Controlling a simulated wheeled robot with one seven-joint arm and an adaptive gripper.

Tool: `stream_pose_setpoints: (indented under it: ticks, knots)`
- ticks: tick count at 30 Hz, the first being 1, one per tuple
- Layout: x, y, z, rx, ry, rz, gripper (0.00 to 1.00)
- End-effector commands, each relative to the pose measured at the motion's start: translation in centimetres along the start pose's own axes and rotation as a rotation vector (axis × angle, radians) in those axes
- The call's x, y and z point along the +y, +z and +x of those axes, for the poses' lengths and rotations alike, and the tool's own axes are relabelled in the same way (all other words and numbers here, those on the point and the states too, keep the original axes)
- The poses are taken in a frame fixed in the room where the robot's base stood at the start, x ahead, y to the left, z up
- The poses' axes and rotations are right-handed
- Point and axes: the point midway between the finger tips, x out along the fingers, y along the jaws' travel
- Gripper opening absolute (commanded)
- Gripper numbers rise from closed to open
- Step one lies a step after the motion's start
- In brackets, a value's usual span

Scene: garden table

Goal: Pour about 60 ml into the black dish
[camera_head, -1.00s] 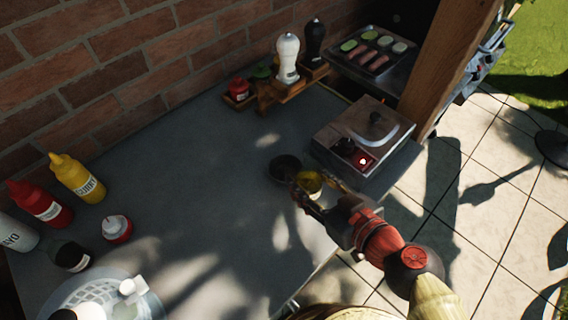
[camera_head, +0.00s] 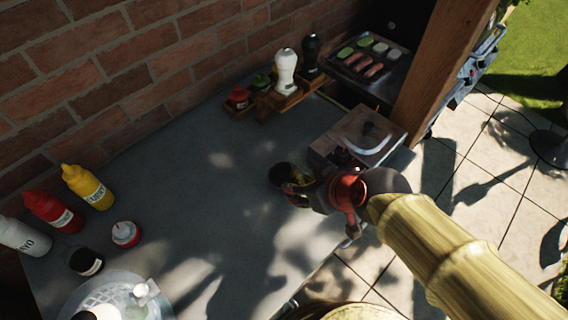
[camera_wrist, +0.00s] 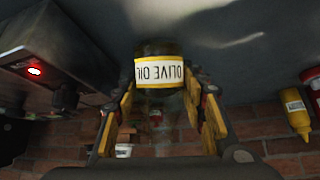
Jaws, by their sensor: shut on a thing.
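My gripper (camera_head: 297,187) is shut on the olive oil bottle (camera_wrist: 159,72), whose white and yellow label reads upside down in the wrist view. The table is at the top of that view and the wall at the bottom. In the head view my gripper and arm hide most of the bottle. The black dish (camera_head: 279,174) is on the grey table, just left of the gripper and partly covered by it. I cannot see the dish's inside clearly, nor tell the bottle's exact tilt or whether oil is flowing.
A metal burner box (camera_head: 340,140) stands close behind the gripper; its red light (camera_wrist: 35,71) shows in the wrist view. A wooden rack (camera_head: 280,103) holds shakers near the brick wall. Sauce bottles (camera_head: 85,186) stand at left. The table's middle (camera_head: 190,200) is clear.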

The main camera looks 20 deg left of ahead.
Motion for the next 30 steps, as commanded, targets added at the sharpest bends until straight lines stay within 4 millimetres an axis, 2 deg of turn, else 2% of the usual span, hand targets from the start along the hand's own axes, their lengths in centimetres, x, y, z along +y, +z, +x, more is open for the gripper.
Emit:
stream_pose_setpoints:
  ticks: [1,7,13,20,30]
  knots:
    - [0.0,-1.7,-1.6,-0.03,0.0,0.0,0.08]
    - [0.0,-1.6,-0.8,-0.161,0.0,-0.001,0.08]
    - [0.0,-1.2,-0.6,-0.29,0.001,-0.001,0.08]
    - [0.0,0.8,1.2,-0.436,0.001,-0.001,0.08]
    - [0.0,1.0,1.1,-0.624,0.002,0.0,0.08]
